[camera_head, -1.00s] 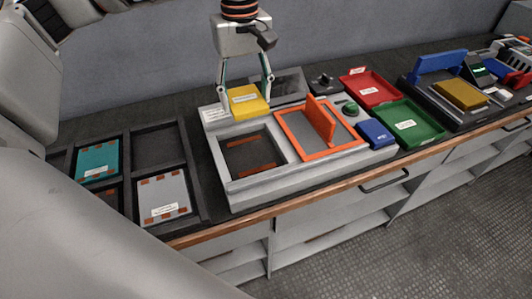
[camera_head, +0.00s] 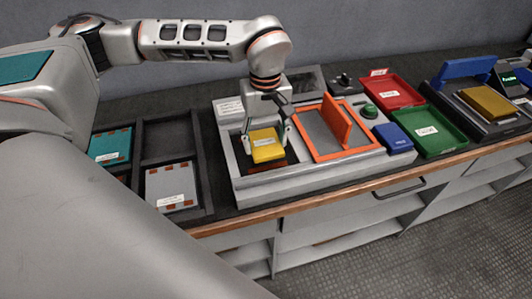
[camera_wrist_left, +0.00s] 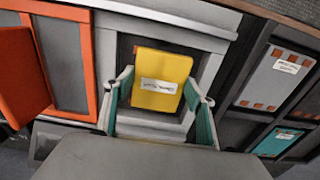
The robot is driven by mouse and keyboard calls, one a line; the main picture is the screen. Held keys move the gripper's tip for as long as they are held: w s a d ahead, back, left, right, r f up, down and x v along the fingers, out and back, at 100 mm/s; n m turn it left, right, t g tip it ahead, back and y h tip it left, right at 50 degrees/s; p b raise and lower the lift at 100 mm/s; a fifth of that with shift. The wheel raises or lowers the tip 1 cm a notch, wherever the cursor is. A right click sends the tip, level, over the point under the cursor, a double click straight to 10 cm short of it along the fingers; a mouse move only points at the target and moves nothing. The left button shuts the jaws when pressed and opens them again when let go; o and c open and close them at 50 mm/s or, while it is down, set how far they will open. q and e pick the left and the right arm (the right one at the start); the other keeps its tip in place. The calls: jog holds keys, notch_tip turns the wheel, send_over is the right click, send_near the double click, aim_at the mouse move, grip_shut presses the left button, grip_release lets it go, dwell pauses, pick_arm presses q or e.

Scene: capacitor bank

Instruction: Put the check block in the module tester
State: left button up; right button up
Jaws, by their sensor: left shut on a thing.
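The yellow check block (camera_head: 267,150) has a white label, too small to read. My left gripper (camera_head: 266,137) points down and is shut on it, one finger on each side; the wrist view also shows the block (camera_wrist_left: 160,68). The block is over the dark square recess of the grey module tester (camera_head: 290,182), near the recess's back. I cannot tell whether it touches the floor. Dark floor and a copper strip show in front of it. An orange frame with an upright orange plate (camera_head: 340,122) is right of the recess. My right gripper is not in view.
A dark rack with a teal module (camera_head: 110,146) and a grey module (camera_head: 170,187) stands left. Right are a blue block (camera_head: 394,138), a red tray (camera_head: 390,92), a green tray (camera_head: 436,132) and a blue-lidded device holding a gold block (camera_head: 487,102).

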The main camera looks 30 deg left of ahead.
aim_at(265, 144)
pick_arm(q)
jog(key=shift+f, duration=0.45)
notch_tip(265, 144, down, 3)
jog(key=shift+f, duration=0.5)
jog(key=shift+f, duration=0.1)
jog(key=o, duration=1.4)
